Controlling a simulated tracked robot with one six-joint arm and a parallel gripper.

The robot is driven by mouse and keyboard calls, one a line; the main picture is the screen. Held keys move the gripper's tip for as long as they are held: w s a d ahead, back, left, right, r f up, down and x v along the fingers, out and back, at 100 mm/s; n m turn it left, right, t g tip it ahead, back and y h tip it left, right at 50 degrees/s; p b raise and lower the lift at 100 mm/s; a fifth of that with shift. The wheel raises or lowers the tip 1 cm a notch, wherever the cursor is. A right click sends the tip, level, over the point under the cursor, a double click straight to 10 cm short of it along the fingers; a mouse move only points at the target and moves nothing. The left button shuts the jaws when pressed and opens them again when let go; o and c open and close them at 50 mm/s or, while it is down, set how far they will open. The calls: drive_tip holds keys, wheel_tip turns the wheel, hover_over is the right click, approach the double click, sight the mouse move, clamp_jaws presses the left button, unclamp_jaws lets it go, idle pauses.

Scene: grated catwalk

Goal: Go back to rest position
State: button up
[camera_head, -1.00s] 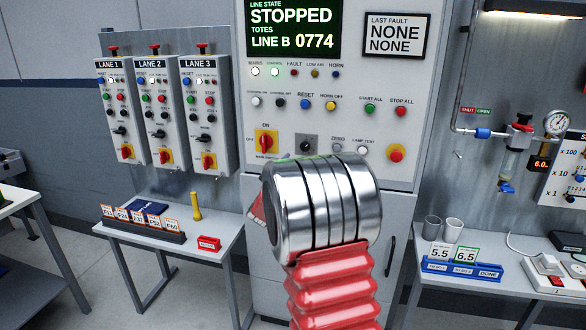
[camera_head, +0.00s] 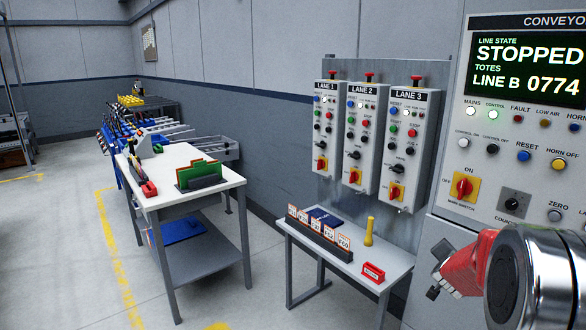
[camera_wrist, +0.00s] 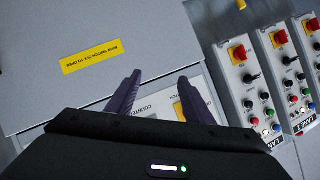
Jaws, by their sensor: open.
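My arm enters the head view at the lower right, with a red link and a shiny metal joint. My gripper (camera_wrist: 160,76) shows in the wrist view with two dark fingers spread apart and nothing between them. In the head view its end is partly seen, small, in front of the grey conveyor control panel (camera_head: 450,210). In the wrist view the fingers lie over the panel, near a yellow "main switch off to open" label (camera_wrist: 91,57). I cannot tell how far the fingertips are from the panel.
Three lane boxes (camera_head: 368,140) hang on a metal backboard left of the panel. Below is a small table (camera_head: 385,270) with a card rack, a yellow cylinder (camera_head: 369,231) and a red block. A white-topped workbench (camera_head: 170,160) stands farther left. Open floor lies at left.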

drive_tip(key=s+a+f+n+g+y, duration=0.1)
drive_tip(key=s+a+n+g+y, duration=0.15)
drive_tip(key=s+a, duration=0.6)
drive_tip(key=s+a+f+n+g+y, duration=0.1)
drive_tip(key=s+a+n+y, duration=0.35)
drive_tip(key=a, duration=0.65)
drive_tip(key=s+a+r+n, duration=0.2)
drive_tip(key=s+a, duration=0.2)
drive_tip(key=s, duration=0.4)
drive_tip(key=s+a+r+n+g, duration=0.1)
drive_tip(key=s+a+r+n, duration=0.1)
drive_tip(key=s, duration=0.6)
drive_tip(key=s+a+r+n, duration=0.2)
drive_tip(key=s+a+r, duration=0.1)
drive_tip(key=s+a, duration=0.3)
drive_tip(key=shift+s+a+r+g+y, duration=0.2)
drive_tip(key=shift+s+a+g+y, duration=0.15)
drive_tip(key=shift+s, duration=0.95)
drive_tip(key=shift+c, duration=0.4)
